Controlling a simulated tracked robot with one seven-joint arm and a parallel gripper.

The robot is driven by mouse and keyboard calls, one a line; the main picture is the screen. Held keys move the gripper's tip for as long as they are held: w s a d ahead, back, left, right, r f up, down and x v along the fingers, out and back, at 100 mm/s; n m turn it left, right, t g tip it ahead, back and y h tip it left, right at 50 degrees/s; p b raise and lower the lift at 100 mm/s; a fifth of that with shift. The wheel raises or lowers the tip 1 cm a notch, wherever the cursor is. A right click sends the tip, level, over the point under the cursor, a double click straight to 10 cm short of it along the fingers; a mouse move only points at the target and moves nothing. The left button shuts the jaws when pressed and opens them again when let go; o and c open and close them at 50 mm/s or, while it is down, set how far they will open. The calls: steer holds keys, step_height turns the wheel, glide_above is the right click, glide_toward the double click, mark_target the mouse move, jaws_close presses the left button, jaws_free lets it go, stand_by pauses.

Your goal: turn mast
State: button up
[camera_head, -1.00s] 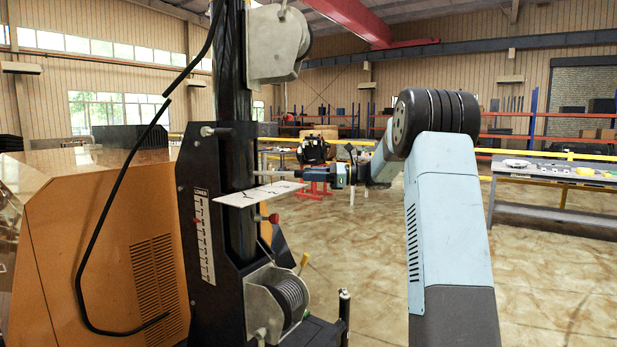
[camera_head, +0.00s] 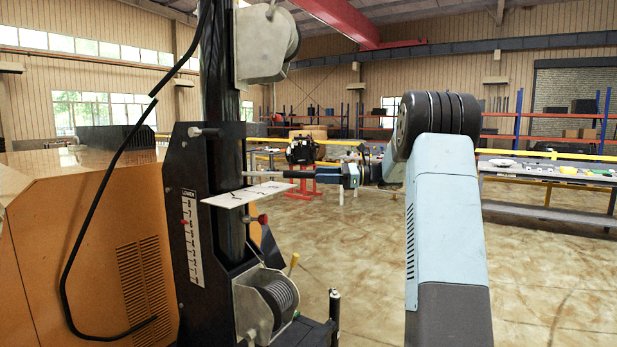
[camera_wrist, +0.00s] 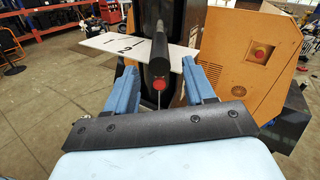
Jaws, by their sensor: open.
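The mast (camera_head: 222,100) is a tall dark column that rises from a black bracket (camera_head: 190,215) with a number scale. A white plate with dark marks (camera_head: 248,193) juts out from it and also shows in the wrist view (camera_wrist: 110,43). A dark handle bar (camera_wrist: 159,50) sticks out above the plate toward my gripper. It also shows in the head view (camera_head: 312,175). My gripper (camera_wrist: 160,72) is open, with one blue finger on each side of the bar's end. I cannot tell whether the fingers touch it. A red knob (camera_wrist: 160,84) sits below the bar.
An orange housing (camera_head: 85,250) stands left of the mast. A winch drum (camera_head: 280,298) and lever stand low on the mast's right. A black hose (camera_head: 95,220) hangs in front. A workbench (camera_head: 550,190) is at the far right.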

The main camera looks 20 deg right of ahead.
steer(key=v, duration=0.6)
steer(key=shift+d, duration=0.1)
stand_by(0.3)
steer(key=s+a+f+n+g+h, duration=0.1)
steer(key=s+a+n+g+h, duration=0.5)
steer(key=s+a, duration=1.35)
steer(key=s+f+n+t+h, duration=0.1)
steer(key=s+f+n+h, duration=0.1)
steer(key=s, duration=0.5)
steer(key=s+f+n+t+h, duration=0.2)
steer(key=s+f+n+h, duration=0.1)
steer(key=s+n+h, duration=0.2)
steer(key=s+f+n+t+h, duration=0.1)
steer(key=s+f+n+h, duration=0.1)
steer(key=s+n, duration=0.5)
steer(key=s+h, duration=0.1)
steer(key=s, duration=0.3)
steer(key=shift+f+t+h, duration=0.3)
steer(key=shift+t, duration=0.1)
steer(key=shift+d, duration=0.1)
